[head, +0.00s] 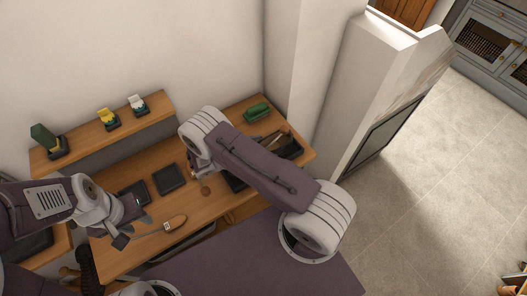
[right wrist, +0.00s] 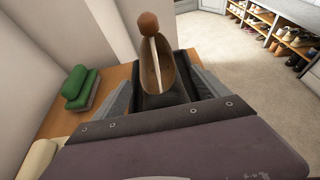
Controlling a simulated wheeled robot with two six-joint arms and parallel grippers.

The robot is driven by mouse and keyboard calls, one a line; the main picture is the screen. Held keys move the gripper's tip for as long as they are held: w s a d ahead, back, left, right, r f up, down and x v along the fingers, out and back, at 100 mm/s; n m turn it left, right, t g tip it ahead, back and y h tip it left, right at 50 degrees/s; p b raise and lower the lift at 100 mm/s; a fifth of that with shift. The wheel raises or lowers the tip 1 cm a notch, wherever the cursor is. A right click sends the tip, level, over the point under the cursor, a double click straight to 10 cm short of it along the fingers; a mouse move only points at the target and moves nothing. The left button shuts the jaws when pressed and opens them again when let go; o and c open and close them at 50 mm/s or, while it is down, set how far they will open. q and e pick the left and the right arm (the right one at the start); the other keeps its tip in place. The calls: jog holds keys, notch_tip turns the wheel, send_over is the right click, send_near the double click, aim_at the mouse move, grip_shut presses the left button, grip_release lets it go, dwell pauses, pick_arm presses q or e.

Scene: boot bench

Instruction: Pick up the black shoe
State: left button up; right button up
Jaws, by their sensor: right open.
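In the right wrist view, a black item that looks like the black shoe (right wrist: 165,99) lies ahead of my right gripper (right wrist: 160,82), with a wooden insert and round knob sticking up from it. The right gripper's grey fingers are spread wide on either side. I cannot tell whether they touch it. In the head view, the black item (head: 288,147) shows partly at the desk's right end, behind my right arm, which hides the right gripper. My left gripper (head: 127,221) is low over the desk's left part; its opening is unclear.
The wooden desk (head: 215,208) has a brown wooden-backed tool (head: 174,224) and a dark square pad (head: 170,178). A green block (head: 257,111) stands at the back right. A raised shelf (head: 85,143) holds green, yellow and white items. A wall pillar stands right of the desk.

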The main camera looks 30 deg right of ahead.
aim_at(284, 144)
jog(key=x, duration=0.2)
jog(key=shift+d, duration=0.25)
jog(key=shift+w+d+f, duration=0.1)
jog(key=shift+f, duration=0.05)
jog(key=shift+c, duration=0.9)
jog(key=c, duration=0.6)
grip_shut()
pick_arm(q)
jog(key=shift+r, duration=0.55)
pick_arm(e)
jog(key=shift+r, duration=0.2)
